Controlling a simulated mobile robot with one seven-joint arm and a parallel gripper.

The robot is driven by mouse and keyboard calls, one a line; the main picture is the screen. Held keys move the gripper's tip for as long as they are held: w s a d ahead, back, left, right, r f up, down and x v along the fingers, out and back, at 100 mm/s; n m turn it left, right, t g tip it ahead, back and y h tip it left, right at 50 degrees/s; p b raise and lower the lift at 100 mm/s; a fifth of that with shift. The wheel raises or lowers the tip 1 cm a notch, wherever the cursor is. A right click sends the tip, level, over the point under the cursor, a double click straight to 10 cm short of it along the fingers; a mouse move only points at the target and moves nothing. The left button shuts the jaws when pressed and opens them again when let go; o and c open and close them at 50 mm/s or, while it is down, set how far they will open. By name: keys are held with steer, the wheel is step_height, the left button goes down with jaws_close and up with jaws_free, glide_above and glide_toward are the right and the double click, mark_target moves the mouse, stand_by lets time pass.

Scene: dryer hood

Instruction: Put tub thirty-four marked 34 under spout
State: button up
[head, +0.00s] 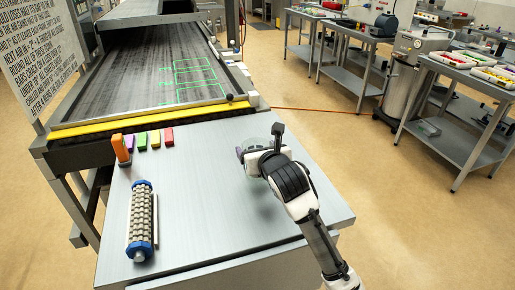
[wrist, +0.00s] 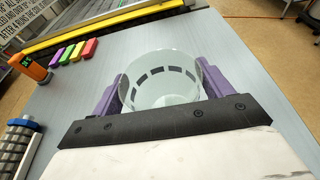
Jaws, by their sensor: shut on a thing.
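A pale, see-through round tub (wrist: 160,98) with a ring of dark dashes inside sits between the purple fingers of my gripper (wrist: 160,88) in the wrist view. The fingers touch it on both sides. In the head view my gripper (head: 257,149) is over the right part of the grey table, and it mostly hides the tub. I cannot read a 34 on the tub. I cannot make out a spout in either view. Whether the tub rests on the table or is just above it, I cannot tell.
The grey table (head: 200,190) holds a knobbed roller with blue ends (head: 142,220), an orange device (head: 121,149) and small coloured blocks (head: 154,138). Behind is a dark conveyor belt (head: 150,70) with green lines and a yellow front bar (head: 140,121). The table's middle is clear.

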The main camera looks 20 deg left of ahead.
steer(key=shift+f+b, duration=0.3)
steer(key=o, duration=1)
steer(key=shift+r, duration=0.1)
steer(key=shift+o, duration=0.2)
steer(key=shift+r+p, duration=0.15)
steer(key=shift+p, duration=0.15)
